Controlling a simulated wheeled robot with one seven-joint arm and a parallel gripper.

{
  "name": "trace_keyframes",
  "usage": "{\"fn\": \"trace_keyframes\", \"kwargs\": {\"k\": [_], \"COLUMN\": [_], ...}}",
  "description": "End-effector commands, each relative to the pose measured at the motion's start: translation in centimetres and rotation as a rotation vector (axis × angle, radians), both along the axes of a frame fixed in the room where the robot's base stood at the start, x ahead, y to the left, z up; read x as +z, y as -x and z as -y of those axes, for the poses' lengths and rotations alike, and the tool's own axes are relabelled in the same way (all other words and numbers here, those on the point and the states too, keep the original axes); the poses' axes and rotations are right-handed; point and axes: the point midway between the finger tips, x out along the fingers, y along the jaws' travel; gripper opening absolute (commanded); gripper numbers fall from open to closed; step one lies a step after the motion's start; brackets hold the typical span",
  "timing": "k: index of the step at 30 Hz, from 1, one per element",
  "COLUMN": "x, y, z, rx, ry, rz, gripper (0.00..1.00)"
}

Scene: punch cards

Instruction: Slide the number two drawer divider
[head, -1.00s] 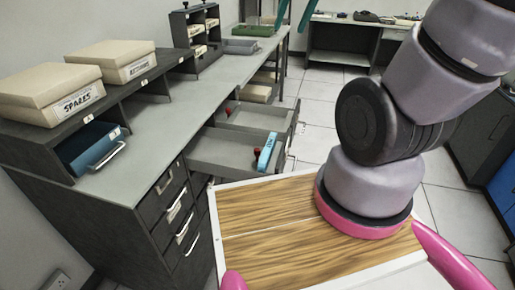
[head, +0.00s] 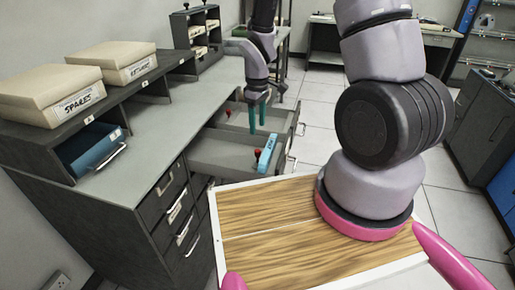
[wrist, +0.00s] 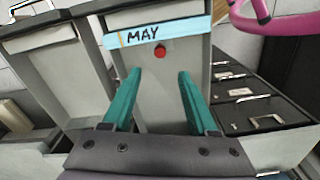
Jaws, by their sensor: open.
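The nearer open grey drawer (head: 215,152) holds a light-blue divider (head: 266,152) at its right end, with a red knob (head: 257,153) beside it. In the wrist view the divider (wrist: 185,33) reads MAY and stands across the far end of the drawer, with the red knob (wrist: 160,52) just below it. No number two shows on it. My gripper (head: 258,129) hangs above the drawer area, its teal fingers pointing down. In the wrist view my gripper (wrist: 160,72) is open and empty, its fingers spread either side of the knob's line, apparently without touching it.
A second open drawer (head: 280,121) lies behind, with another red knob (head: 228,112). A grey counter (head: 165,125) carries a shelf with boxes marked SPARES (head: 52,97) and RETURNS (head: 112,62). A blue tray (head: 95,150) sits in a cubby. Open floor lies to the right.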

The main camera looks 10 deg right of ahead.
Motion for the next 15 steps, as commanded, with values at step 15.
{"fn": "trace_keyframes", "kwargs": {"k": [15], "x": [-8.4], "y": [0.1], "z": [0.1], "rx": [-0.001], "ry": [0.001], "rz": [-0.004], "gripper": [0.59]}}
